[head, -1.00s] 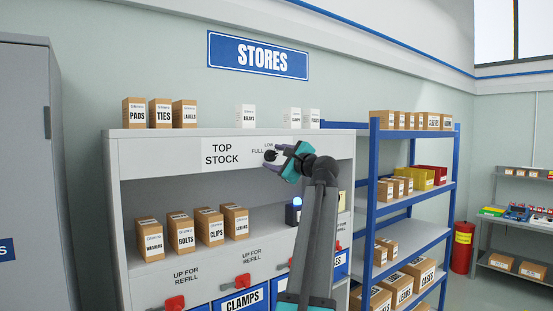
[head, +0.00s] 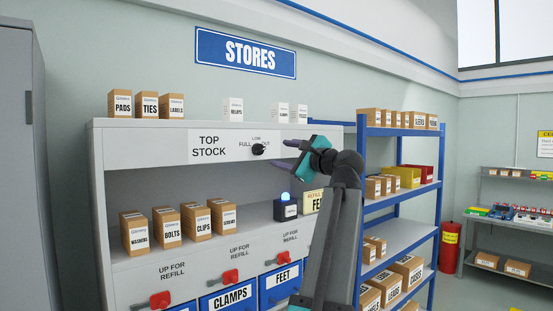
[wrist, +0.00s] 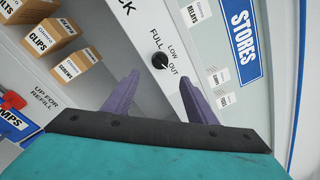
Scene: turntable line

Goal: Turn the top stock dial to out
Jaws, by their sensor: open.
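The top stock dial (head: 258,149) is a small round black knob on the white panel at the top of the unit, with FULL, LOW and OUT printed around it. In the wrist view the dial (wrist: 160,61) sits beyond the gap between my fingertips, uncovered. A small pale mark on it seems to face the OUT side, but it is too small to be sure. My gripper (head: 283,156) has purple fingers and is open and empty. It is just right of the dial in the head view and apart from it; its spread fingers also show in the wrist view (wrist: 160,80).
Small cartons stand on the unit's top and middle shelf. A black box with a lit blue light (head: 286,207) and a yellow refill card (head: 312,201) stand below my gripper. Red handles (head: 229,276) sit above blue bins. A blue shelf rack (head: 400,195) stands to the right.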

